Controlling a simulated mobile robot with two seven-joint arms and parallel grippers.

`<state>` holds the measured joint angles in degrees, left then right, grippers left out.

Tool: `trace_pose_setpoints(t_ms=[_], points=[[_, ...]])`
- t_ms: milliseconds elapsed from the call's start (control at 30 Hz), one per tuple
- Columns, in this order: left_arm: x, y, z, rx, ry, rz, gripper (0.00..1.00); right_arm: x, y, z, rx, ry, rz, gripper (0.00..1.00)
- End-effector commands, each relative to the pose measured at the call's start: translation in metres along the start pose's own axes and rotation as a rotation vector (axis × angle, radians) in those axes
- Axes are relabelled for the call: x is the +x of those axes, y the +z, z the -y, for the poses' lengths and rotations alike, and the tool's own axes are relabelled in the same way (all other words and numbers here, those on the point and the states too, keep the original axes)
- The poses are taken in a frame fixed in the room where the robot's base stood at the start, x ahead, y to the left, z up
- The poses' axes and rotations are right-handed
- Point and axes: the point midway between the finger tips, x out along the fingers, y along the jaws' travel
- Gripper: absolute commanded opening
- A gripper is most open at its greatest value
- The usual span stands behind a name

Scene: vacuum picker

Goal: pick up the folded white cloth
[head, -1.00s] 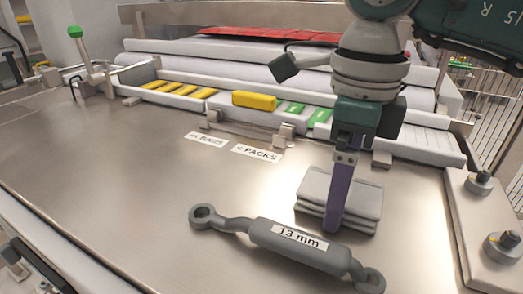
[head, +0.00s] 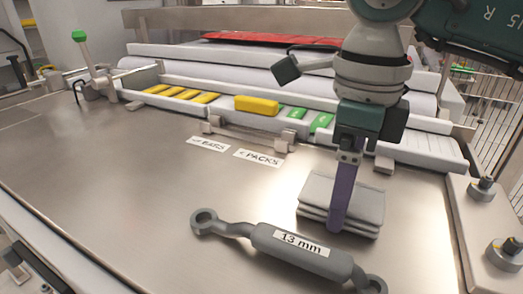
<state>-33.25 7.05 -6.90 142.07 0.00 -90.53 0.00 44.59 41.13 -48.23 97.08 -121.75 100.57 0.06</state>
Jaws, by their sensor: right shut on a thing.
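The folded white cloth (head: 366,200) lies in a layered stack on the metal table, right of the middle in the head view. My right gripper (head: 337,226) comes down from above, its purple finger pointing at the table at the cloth's front left part. It is shut on the cloth, though the finger seen edge-on hides the grip itself. The cloth looks flat and level, and I cannot tell whether it is clear of the table. My left gripper is not in view.
A grey spanner-like tool (head: 300,250) marked "13 mm" lies just in front of the cloth. Behind are two labels (head: 257,158), a tray with yellow bars (head: 183,93), a yellow block (head: 257,105) and green packs (head: 321,122). Metal knobs (head: 487,188) stand at right. The table's left is clear.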

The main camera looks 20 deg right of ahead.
Motion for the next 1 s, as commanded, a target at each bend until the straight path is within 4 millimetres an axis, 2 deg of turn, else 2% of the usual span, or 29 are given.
trace_pose_setpoints(t_ms=[167, 267, 533, 600, 700, 800, 1000], points=[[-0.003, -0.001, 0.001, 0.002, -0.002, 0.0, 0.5, -0.02, 0.001, 0.001, -0.001, -0.003, 0.004, 0.3], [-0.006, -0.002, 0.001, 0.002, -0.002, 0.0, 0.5, -0.04, 0.001, 0.001, 0.0, -0.004, 0.005, 0.3], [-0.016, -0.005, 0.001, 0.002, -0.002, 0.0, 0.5, -0.123, 0.001, 0.001, -0.001, -0.007, 0.006, 0.3], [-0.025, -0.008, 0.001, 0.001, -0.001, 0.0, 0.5, -0.145, 0.001, 0.002, 0.0, -0.007, 0.005, 0.3], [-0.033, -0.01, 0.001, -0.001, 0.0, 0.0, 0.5, -0.169, 0.0, 0.001, -0.001, -0.007, 0.003, 0.3], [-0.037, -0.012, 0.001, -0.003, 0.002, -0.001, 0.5, -0.184, 0.0, 0.001, 0.001, -0.004, 0.002, 0.3], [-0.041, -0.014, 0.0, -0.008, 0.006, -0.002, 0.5, -0.198, 0.0, 0.0, 0.0, -0.002, 0.0, 0.3]])
